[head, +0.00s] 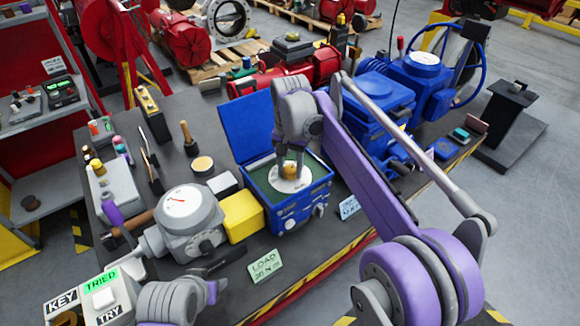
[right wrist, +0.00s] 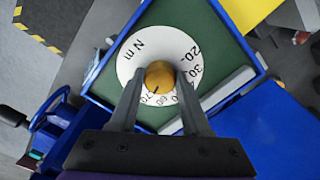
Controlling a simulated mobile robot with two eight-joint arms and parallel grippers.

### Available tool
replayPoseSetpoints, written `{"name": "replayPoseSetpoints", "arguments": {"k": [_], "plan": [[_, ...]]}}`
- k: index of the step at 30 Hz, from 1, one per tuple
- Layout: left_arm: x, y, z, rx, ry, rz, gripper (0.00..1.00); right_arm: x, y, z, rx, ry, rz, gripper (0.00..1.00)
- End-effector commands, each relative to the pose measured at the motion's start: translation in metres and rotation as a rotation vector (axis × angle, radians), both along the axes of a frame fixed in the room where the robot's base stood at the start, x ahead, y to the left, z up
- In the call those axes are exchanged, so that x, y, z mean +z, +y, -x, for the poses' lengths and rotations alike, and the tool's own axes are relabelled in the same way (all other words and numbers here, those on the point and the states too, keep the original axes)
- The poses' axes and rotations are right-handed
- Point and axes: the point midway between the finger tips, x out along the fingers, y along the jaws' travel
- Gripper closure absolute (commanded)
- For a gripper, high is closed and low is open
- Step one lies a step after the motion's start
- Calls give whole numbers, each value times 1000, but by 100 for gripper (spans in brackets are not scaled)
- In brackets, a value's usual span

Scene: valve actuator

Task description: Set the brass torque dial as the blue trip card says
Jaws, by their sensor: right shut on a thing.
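The brass torque dial (right wrist: 159,76) sits on a white scale plate (right wrist: 133,56) marked N m, inside the open blue box (head: 252,172). Its dark pointer line aims down-left, near the 70 in the right wrist view. Further scale numbers are partly hidden by a finger. My right gripper (head: 291,165) points down into the box, its two fingers closed on the knob's sides. A pale blue card (head: 349,207) stands in front of the box; its writing is too small to read. My left gripper (head: 214,288) is at the lower left, apart from the box; its fingers are unclear.
A green card (head: 265,266) reads LOAD 20 N m. A grey gauge (head: 190,212) and yellow block (head: 242,216) stand left of the box. A KEY/TRY panel (head: 98,293) shows TRIED lit green. A blue valve actuator (head: 420,80) stands behind right.

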Motion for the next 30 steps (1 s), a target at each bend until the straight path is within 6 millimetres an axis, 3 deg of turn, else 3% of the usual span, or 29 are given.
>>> {"name": "replayPoseSetpoints", "arguments": {"k": [12,13,17,26,30], "plan": [[0,0,0,0,0,0,50,1,0,0,-8,-1,-1,100],[0,0,0,0,0,0,50,1,0,0,-8,-1,-1,49],[0,0,0,0,0,0,50,0,0,0,-8,-1,-1,26],[0,0,0,0,0,0,50,1,0,0,-7,0,0,22],[2,0,-1,0,-2,0,50,12,0,0,-7,-1,-1,22]]}}
